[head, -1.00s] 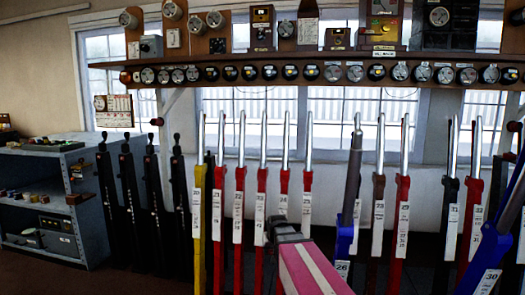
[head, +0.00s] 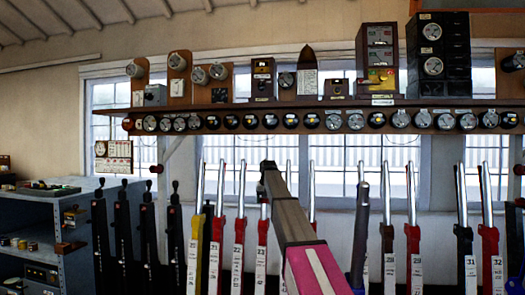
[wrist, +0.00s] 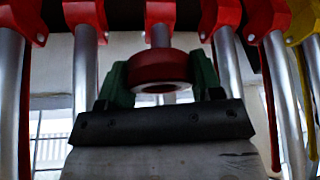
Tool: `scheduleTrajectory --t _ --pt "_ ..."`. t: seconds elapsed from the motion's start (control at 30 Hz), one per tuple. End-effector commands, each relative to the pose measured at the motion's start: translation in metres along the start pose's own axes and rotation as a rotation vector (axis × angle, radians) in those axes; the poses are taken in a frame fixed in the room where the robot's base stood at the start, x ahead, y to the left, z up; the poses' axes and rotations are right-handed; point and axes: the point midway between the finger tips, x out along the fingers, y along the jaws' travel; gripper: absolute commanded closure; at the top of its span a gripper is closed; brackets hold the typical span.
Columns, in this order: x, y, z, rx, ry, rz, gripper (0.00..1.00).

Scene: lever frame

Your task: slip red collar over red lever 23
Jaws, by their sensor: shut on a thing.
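My gripper (head: 268,168) is raised near the tops of the levers in the head view. In the wrist view its green fingers (wrist: 160,84) are shut on the red collar (wrist: 148,72), a thick ring with a pale inner rim. Red lever 23 (head: 262,232) has a red body and white label in the head view; my gripper hides part of its steel handle. In the wrist view, a steel handle (wrist: 160,36) that appears to be lever 23's lines up behind the collar. I cannot tell whether the collar is around it.
Neighbouring levers stand close on both sides, including red lever 22 (head: 239,235) and a yellow lever (head: 194,245). A shelf of instruments (head: 300,104) runs above the row. A grey cabinet (head: 45,215) stands at the left.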

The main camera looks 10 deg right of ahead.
Motion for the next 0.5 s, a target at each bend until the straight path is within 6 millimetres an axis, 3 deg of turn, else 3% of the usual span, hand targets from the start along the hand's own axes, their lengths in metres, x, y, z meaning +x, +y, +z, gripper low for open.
scheduleTrajectory --t 0.03,0.2,0.4,0.5 --pt "-0.023 -0.003 -0.025 0.000 -0.001 -0.002 0.61" --pt "-0.097 -0.009 -0.071 0.002 -0.018 -0.005 0.61" --pt "-0.173 -0.015 -0.109 0.003 -0.036 -0.009 0.61" --pt "-0.200 -0.017 -0.119 0.003 -0.042 -0.010 0.61"
